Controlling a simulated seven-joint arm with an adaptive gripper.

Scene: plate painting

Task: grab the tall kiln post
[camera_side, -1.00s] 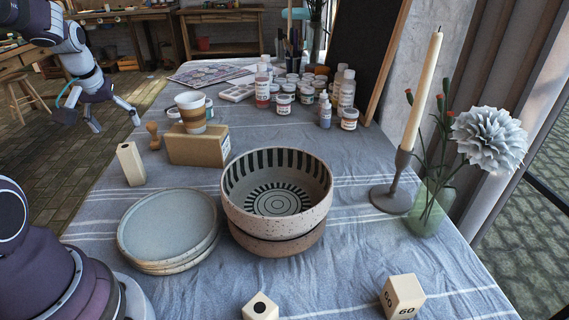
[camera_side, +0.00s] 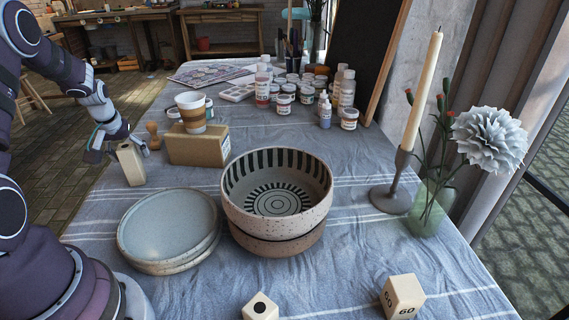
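The tall kiln post (camera_side: 131,166) is a cream upright block with a dark hole near its top. It stands on the cloth at the left, behind the stacked plates. My gripper (camera_side: 118,153) is at the upper part of the post, with its fingers spread. One finger shows to the left of the post with a gap, and the other is by its top right. Whether either finger touches the post I cannot tell. A shorter cream block with a dark hole (camera_side: 260,308) and a block marked 60 (camera_side: 403,296) sit at the front edge of the picture.
Stacked plates (camera_side: 168,228) and a striped bowl (camera_side: 277,208) stand in front and to the right. A cardboard box (camera_side: 197,149) with a cup (camera_side: 191,112) and a wooden stamp (camera_side: 153,136) are close to the post. A candle holder (camera_side: 392,192) stands at right.

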